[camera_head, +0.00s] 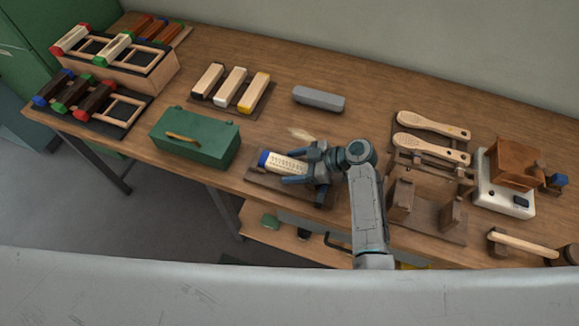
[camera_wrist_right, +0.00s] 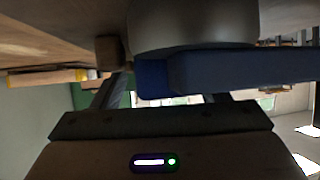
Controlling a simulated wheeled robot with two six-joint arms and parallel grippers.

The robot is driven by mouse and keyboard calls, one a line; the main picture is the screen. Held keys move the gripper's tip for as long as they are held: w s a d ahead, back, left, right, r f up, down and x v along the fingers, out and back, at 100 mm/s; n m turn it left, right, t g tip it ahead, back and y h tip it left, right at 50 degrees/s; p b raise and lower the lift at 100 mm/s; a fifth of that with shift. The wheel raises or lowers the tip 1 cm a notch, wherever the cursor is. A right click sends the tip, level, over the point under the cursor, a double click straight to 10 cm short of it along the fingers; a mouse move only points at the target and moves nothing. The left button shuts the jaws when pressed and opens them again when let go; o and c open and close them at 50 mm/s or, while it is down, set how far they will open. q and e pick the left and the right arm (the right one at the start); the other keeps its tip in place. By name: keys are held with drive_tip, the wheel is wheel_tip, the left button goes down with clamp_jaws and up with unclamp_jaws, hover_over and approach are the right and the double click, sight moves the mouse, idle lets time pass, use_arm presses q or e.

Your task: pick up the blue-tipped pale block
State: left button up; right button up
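The blue-tipped pale block (camera_head: 286,164) lies on a dark wooden board (camera_head: 262,181) near the table's front edge, with its blue end to the left and dark marks along its face. My right gripper (camera_head: 304,164) is at the block's right end in the head view. Its fingers are apart, one on the far side and one on the near side, with the block between them. The block's right end is hidden by the gripper. The right wrist view shows close, dark and blue surfaces, and contact cannot be told there. My left gripper is not in view.
A green box (camera_head: 210,143) stands left of the block. A grey bar (camera_head: 318,99) lies behind it. Brush-shaped wooden pieces (camera_head: 433,125), dark wooden uprights (camera_head: 400,199) and a white device (camera_head: 502,196) stand to the right. Block racks (camera_head: 155,75) stand far left.

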drive_tip(key=c, duration=0.9)
drive_tip(key=shift+r, duration=0.1)
